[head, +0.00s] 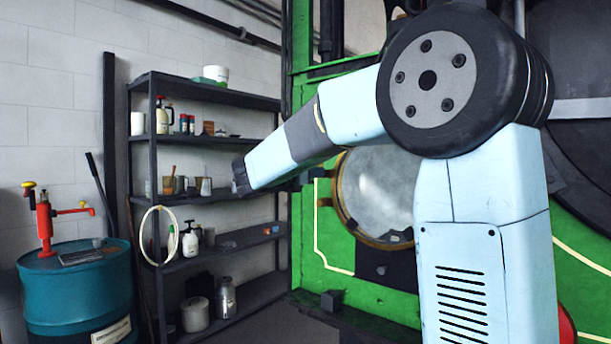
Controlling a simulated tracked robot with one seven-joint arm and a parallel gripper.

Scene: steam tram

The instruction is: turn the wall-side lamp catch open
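A large round lamp (378,190) with a pale glass face and a brass-coloured rim sits on the green tram front, right of centre. My arm hides its upper edge and right side. My arm reaches left across the picture, above and in front of the lamp. My gripper (240,176) is at its dark far end, left of the lamp and in front of the shelves. Its fingers cannot be made out.
A dark metal shelf unit (207,140) with bottles, jars and cans stands against the white block wall at left. A teal drum (78,300) with a red hand pump (45,225) stands at far left. A dark block (331,300) sits below the lamp.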

